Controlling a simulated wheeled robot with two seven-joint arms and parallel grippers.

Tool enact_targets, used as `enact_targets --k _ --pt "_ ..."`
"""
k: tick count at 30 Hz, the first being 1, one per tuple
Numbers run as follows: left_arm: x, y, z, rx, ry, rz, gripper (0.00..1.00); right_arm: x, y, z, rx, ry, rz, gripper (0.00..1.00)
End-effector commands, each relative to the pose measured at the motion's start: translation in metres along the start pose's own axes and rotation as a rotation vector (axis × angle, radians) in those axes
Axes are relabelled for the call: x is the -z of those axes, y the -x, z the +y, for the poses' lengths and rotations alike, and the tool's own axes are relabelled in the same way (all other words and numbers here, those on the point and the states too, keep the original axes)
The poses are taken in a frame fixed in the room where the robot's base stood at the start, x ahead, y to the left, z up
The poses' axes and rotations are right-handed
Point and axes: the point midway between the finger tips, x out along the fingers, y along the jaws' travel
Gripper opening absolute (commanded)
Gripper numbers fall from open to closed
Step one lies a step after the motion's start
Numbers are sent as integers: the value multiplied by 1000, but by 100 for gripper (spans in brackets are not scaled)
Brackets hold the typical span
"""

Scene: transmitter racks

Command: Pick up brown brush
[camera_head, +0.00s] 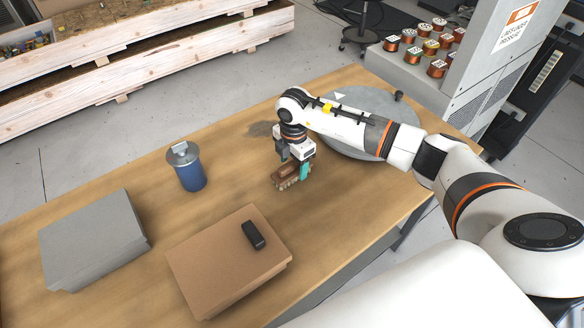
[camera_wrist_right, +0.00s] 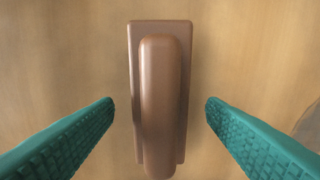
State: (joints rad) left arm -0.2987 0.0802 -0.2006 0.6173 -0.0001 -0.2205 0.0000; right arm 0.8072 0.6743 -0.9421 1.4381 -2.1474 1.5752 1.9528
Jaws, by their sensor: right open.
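The brown brush (camera_head: 285,174) lies on the wooden table near its middle in the head view, with pale bristles low along its side. In the right wrist view the brush (camera_wrist_right: 160,95) shows from above, its rounded handle running up and down the picture. My right gripper (camera_head: 295,168) is right above the brush, pointing down. In the right wrist view its two green fingers (camera_wrist_right: 160,108) are apart, one on each side of the brush, with a visible gap on both sides. My left gripper is not in view.
A blue canister (camera_head: 192,177) stands left of the brush. A cardboard box (camera_head: 215,255) with a small black object (camera_head: 254,235) on it is in front. A round grey plate (camera_head: 370,105) lies under my right arm. Bare table surrounds the brush.

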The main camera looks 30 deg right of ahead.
Motion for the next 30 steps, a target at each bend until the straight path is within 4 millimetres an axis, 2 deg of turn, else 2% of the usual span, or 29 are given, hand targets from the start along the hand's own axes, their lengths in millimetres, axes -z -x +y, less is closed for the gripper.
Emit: enact_targets --k 6,13,22,30 --pt "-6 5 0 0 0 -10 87 0 -22 0 -1 0 0 65" --pt "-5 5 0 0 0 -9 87 0 -23 0 1 1 0 65" --pt "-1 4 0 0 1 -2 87 0 -23 0 1 0 0 16" --pt "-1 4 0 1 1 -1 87 0 -20 -1 3 0 0 16"
